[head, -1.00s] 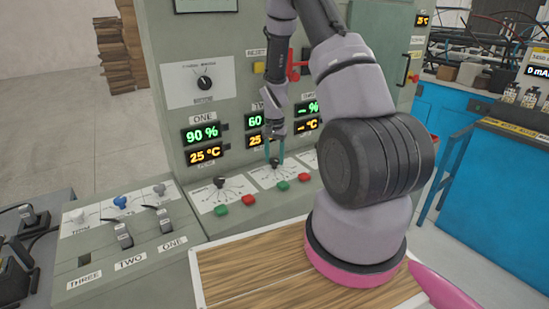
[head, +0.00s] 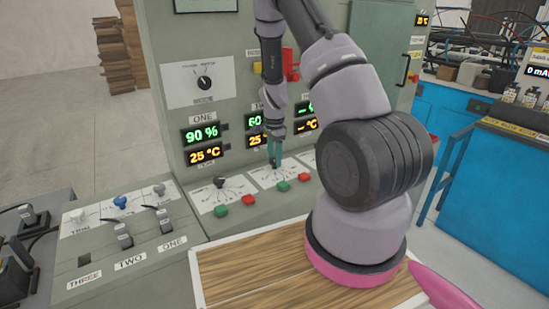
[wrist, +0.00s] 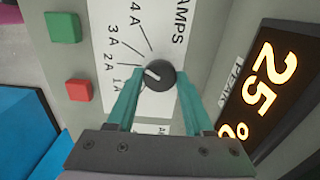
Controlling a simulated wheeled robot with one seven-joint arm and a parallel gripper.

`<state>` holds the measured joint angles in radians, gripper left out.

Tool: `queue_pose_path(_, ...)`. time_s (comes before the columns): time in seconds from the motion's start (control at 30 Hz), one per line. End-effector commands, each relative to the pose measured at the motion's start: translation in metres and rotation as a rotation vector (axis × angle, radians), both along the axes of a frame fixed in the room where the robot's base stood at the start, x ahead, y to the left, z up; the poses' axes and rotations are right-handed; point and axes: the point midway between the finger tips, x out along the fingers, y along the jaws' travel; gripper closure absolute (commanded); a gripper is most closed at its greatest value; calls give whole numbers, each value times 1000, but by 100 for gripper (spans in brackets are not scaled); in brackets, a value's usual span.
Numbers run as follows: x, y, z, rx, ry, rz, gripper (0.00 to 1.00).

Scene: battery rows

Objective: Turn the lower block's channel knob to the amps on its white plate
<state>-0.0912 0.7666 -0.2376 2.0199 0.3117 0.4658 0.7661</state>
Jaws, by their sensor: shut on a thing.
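My gripper (head: 273,164) points down at the sloped desk of the grey-green cabinet, under the column labelled TWO. In the wrist view its teal fingers (wrist: 158,88) are shut on a dark round channel knob (wrist: 158,75), one on each side. The knob stands on a white plate (wrist: 110,15) marked AMPS, with fanned lines and labels including 1 A, 2 A, 3 A and 4 A. The knob's white mark points up and left in that view, toward the lower labels; its exact line is unclear. In the head view the fingers mostly hide this knob.
A green button (head: 283,186) and a red button (head: 304,177) sit in front of the plate. Another knob (head: 219,182) stands on the plate to the left. Displays (head: 205,154) rise behind. A lever console (head: 125,235) and a wooden board (head: 250,270) lie nearer.

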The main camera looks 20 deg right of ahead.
Motion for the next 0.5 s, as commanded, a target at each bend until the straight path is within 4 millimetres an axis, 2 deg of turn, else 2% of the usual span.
queue_pose_path(0.47, 0, 0, 0, 0, 0, -14, 100)
queue_pose_path(0.5, 0, 0, 0, 0, 0, -13, 41)
